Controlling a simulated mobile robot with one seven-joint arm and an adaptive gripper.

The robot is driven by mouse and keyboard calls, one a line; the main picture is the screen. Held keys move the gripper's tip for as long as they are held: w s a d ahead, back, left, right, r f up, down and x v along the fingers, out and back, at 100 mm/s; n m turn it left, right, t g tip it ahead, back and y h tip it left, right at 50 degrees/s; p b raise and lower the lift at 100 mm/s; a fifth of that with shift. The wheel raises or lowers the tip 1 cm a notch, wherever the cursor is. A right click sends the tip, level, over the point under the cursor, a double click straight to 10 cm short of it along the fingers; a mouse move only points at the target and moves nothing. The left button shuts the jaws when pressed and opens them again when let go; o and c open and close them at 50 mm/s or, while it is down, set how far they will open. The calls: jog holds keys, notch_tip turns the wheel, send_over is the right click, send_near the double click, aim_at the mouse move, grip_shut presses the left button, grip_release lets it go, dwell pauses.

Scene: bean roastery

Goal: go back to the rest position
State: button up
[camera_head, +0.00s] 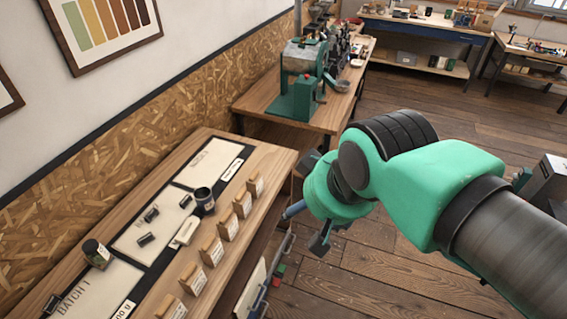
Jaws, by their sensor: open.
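My gripper (303,226) is at the end of my green and black arm, to the right of the near table's edge. Its dark fingers are spread apart with nothing seen between them. It hangs over or just beyond the table's right side, clear of the things on the table. The wrist hides part of the gripper.
The near wooden table (265,156) bears a dark mug (204,200), a dark jar (96,254), several small dark pieces and a row of labelled wooden blocks (212,250). A green machine (296,95) stands on the table behind. Open wooden floor (400,265) lies to the right.

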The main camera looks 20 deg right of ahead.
jog(key=shift+f+b, duration=2.2)
jog(key=shift+f, duration=0.15)
